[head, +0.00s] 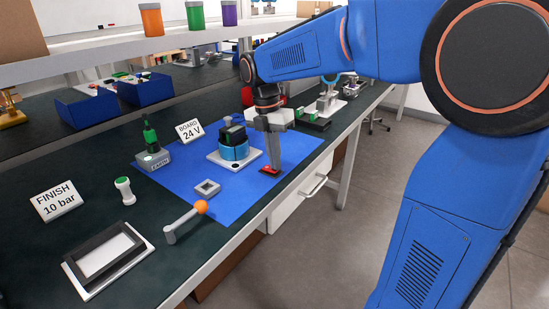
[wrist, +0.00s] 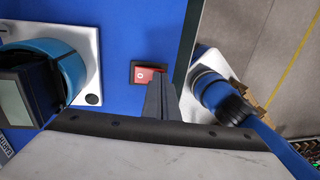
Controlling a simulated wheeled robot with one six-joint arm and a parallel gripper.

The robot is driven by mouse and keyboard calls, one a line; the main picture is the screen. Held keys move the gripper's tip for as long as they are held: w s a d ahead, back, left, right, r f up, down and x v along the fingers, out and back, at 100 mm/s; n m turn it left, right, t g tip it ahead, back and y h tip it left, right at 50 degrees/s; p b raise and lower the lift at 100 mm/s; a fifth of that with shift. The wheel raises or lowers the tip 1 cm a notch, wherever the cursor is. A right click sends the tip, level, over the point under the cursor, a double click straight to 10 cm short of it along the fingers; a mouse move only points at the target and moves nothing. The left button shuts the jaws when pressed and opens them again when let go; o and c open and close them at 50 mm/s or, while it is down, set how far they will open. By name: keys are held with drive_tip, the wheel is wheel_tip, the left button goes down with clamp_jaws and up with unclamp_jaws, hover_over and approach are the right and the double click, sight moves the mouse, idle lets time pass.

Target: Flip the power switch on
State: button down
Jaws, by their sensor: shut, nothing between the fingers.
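The power switch (head: 266,170) is a small red rocker in a black frame near the front right edge of the blue mat. In the wrist view the switch (wrist: 140,74) shows a white "0" mark on its left part. My gripper (head: 274,168) is shut and points down at the switch, with nothing held. In the wrist view the gripper's fingers (wrist: 160,92) cover the right part of the switch. I cannot tell whether the fingertips touch it or sit just above it.
A blue cylindrical fixture (head: 235,150) on a white plate stands just left of my gripper. A "BOARD 24 V" sign (head: 189,131) stands behind.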

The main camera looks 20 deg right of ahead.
drive_tip(key=shift+s+d+f, duration=0.1)
drive_tip(key=shift+f, duration=0.1)
idle(0.4)
drive_tip(key=shift+w+a+r, duration=0.2)
drive_tip(key=shift+w+a, duration=0.3)
drive_tip(key=shift+w, duration=0.15)
